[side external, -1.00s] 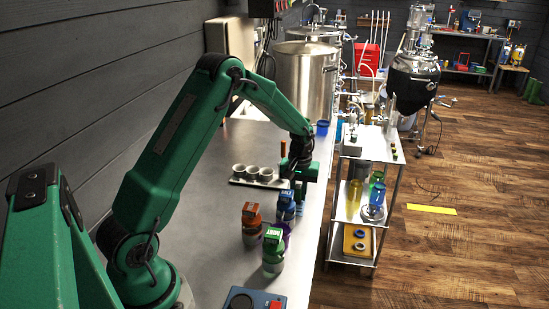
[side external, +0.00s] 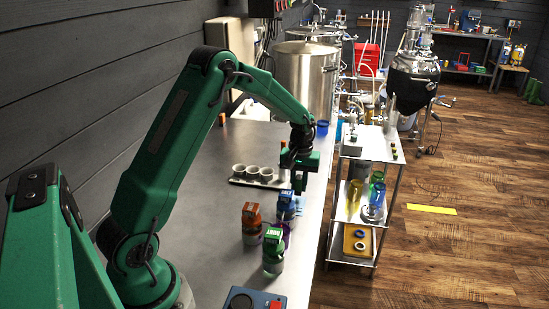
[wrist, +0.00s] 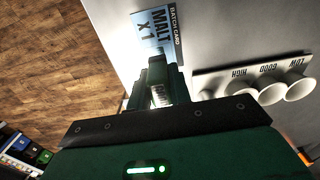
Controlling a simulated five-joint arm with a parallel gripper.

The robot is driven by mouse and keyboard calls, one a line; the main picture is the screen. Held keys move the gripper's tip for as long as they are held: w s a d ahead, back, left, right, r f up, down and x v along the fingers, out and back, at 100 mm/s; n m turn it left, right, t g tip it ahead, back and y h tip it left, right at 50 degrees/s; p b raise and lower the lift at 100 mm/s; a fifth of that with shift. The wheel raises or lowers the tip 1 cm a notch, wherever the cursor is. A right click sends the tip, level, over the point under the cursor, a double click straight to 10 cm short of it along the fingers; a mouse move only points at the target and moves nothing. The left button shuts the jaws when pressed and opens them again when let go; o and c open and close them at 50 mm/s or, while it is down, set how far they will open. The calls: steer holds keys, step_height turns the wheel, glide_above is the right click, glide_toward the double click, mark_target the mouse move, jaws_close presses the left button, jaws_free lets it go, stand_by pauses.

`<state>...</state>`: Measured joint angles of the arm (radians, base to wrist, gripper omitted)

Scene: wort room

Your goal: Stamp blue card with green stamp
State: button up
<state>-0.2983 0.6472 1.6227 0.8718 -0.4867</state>
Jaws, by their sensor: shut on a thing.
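The blue card (wrist: 149,30) reads "BATCH CARD MALT X 1" and lies flat on the grey bench, just ahead of my fingertips in the wrist view. In the side view a small light blue patch of the card (side external: 299,209) shows below my gripper. My gripper (wrist: 160,80) is shut on a small stamp (wrist: 159,96) with a pale, lettered face between the dark green fingers. The stamp's colour is hard to tell there. In the side view my gripper (side external: 298,182) hangs just above the card; its fingers mostly hide the stamp. I cannot tell whether the stamp touches the card.
Orange-topped (side external: 251,222), blue-topped (side external: 285,204) and green-topped (side external: 273,249) jars stand close in front of my gripper. A rack of white cups (side external: 259,175) lies behind. A control box (side external: 250,300) sits at the near edge. A shelf trolley (side external: 372,152) stands right of the bench.

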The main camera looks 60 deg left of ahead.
mark_target(299, 177)
steer(key=shift+r, duration=1.8)
steer(key=shift+s, duration=0.1)
